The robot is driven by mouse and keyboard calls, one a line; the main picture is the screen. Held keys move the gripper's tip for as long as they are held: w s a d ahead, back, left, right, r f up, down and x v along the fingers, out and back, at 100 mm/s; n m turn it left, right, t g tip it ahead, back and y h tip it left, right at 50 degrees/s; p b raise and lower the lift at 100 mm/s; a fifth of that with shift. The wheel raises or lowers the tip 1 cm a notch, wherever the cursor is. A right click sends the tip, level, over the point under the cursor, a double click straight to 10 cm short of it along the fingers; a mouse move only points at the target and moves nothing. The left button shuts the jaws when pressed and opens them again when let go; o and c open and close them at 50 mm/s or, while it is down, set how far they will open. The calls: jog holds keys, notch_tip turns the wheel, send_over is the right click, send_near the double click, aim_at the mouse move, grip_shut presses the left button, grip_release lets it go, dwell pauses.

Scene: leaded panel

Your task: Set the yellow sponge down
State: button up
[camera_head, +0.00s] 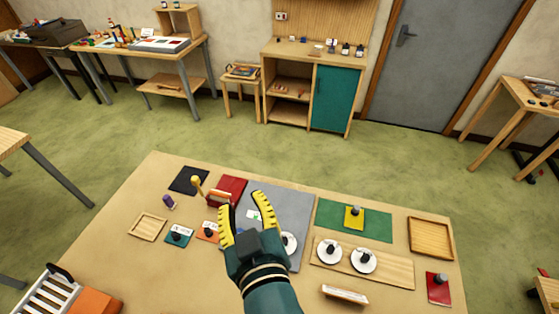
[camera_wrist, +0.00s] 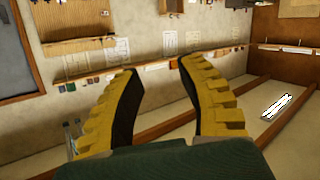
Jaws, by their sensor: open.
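A yellow block with a dark knob (camera_head: 354,217), the only yellow sponge-like thing I see, rests on the green mat (camera_head: 325,221) right of centre on the table in the head view. My gripper (camera_head: 243,203) has yellow ribbed fingers. It is left of that block, and in the picture it overlaps the grey mat (camera_head: 290,205). In the wrist view my gripper (camera_wrist: 160,66) is open with nothing between the fingers. The yellow block does not show there. My gripper and forearm hide part of the grey mat and what lies on it.
White round dishes (camera_head: 329,251) with dark knobs stand on a wooden board (camera_head: 395,270). A wooden tray (camera_head: 431,222) is at the right, with a red block (camera_head: 438,289) in front. Teal (camera_head: 180,237) and orange (camera_head: 205,234) pieces lie left of my gripper.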

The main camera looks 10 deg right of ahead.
jog(key=s+d+r+m+t+h, duration=0.1)
jog(key=s+d+r+m+t, duration=0.1)
jog(key=r, duration=0.7)
jog(key=s+d+r+m+t+h, duration=0.1)
jog(key=d+r+t, duration=0.4)
jog(key=r, duration=0.5)
jog(key=shift+s+d+r+m, duration=0.2)
jog(key=shift+s+m, duration=0.3)
jog(key=shift+s, duration=0.7)
jog(key=shift+r, duration=0.1)
jog(key=shift+r+h+p, duration=0.3)
jog(key=shift+r+p, duration=0.5)
jog(key=shift+p, duration=0.15)
